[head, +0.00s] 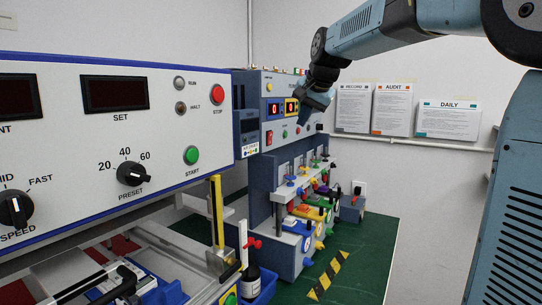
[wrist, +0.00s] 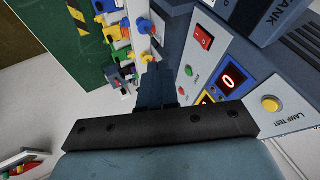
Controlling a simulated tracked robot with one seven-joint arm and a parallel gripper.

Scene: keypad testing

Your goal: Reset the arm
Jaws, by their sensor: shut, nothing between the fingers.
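My arm reaches in from the upper right of the head view. The wrist view also shows the panel with a red switch (wrist: 203,38), a red digit display (wrist: 229,78) and a yellow lamp-test button (wrist: 271,104). Whether the fingertips touch the machine cannot be told.
A large white control panel (head: 70,165) with knobs and buttons fills the left. Below the panel machine stand several coloured valves (head: 315,215). A dark bottle (head: 250,282) sits in a blue holder. Notices (head: 394,110) hang on the wall.

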